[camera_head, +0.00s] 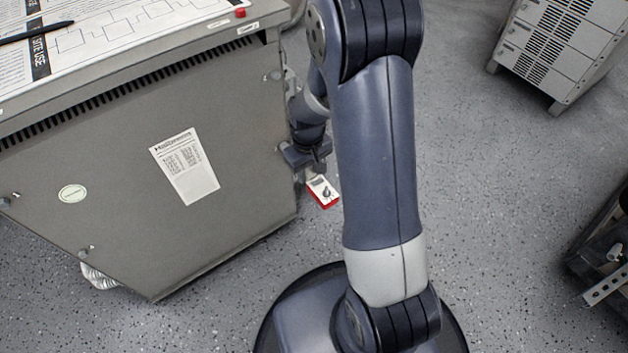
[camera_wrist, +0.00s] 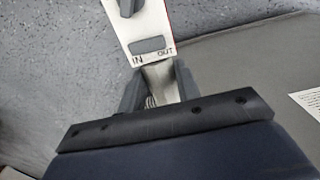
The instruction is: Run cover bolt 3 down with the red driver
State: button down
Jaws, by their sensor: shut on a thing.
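The red driver (camera_head: 322,191) has a white face with a dark knob and a red edge. It is held beside the right edge of the grey cabinet cover (camera_head: 120,150). In the wrist view the driver's white face (camera_wrist: 140,28) shows a grey window and the words IN and OUT. My gripper (camera_head: 312,169) is shut on the driver; its fingers (camera_wrist: 158,88) flank the driver's narrow end in the wrist view. Cover bolts show at the upper right (camera_head: 275,76), far left (camera_head: 6,203) and lower left (camera_head: 86,252). I cannot tell which is bolt 3. The driver's tip is hidden.
A printed sheet (camera_head: 100,40) with a dark pen (camera_head: 38,32) lies on the cabinet top, near a red button (camera_head: 240,12). A vented grey unit (camera_head: 560,45) stands at the upper right. A dark cart (camera_head: 605,240) is at the right. Speckled floor (camera_head: 490,200) between is clear.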

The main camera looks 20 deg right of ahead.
aim_at(319, 183)
jog(key=shift+s+d, duration=0.25)
jog(key=shift+s, duration=0.45)
jog(key=shift+s+d, duration=0.2)
jog(key=shift+s, duration=0.5)
jog(key=shift+s+d, duration=0.25)
jog(key=shift+s, duration=0.45)
